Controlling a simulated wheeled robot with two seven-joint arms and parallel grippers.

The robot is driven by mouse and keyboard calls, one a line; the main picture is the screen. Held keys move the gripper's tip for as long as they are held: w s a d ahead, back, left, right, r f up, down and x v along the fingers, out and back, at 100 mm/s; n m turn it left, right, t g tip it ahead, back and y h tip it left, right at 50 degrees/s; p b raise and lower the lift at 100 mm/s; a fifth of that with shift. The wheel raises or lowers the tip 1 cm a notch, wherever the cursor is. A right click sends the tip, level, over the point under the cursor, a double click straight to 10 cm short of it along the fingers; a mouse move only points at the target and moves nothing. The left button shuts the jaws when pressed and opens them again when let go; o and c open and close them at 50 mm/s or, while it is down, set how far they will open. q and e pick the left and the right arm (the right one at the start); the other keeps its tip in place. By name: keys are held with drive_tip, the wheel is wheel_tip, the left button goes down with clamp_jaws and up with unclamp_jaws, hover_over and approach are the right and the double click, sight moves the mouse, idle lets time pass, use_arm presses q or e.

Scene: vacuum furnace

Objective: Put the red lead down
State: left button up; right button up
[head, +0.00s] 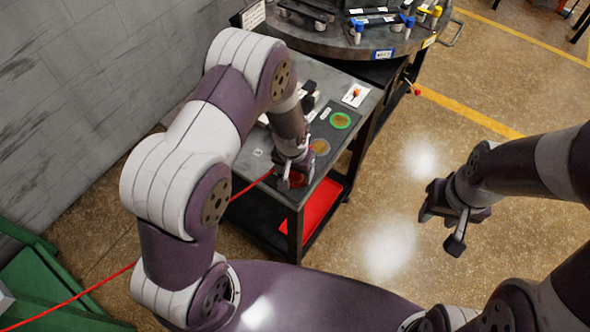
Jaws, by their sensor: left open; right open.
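The red lead (252,185) is a thin red cable. It runs up from the lower left corner, passes behind my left arm and reaches the near end of the small dark table (254,167). My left gripper (291,184) is open, low over that near end, right at the lead's end. The gripper hides the end itself, so I cannot tell whether it touches the table. A red round patch (298,180) shows partly under the gripper. My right gripper (447,222) is open and empty over the floor, right of the table.
A red tray (318,208) is on the shelf below. A round table (345,45) with small parts stands behind. Green bins (35,285) are lower left.

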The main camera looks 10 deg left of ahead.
use_arm(q)
wheel_tip(320, 180, up, 12)
drive_tip(key=s, duration=0.2)
drive_tip(key=s+a+r, duration=0.2)
drive_tip(key=s, duration=0.3)
drive_tip(key=s+a+r+n, duration=0.1)
drive_tip(key=s+a+r, duration=0.2)
drive_tip(key=s, duration=0.3)
drive_tip(key=shift+a+r+n+b, duration=0.2)
drive_tip(key=shift+a+n+b, duration=0.1)
drive_tip(key=shift+a+b, duration=0.05)
drive_tip(key=shift+s, duration=0.25)
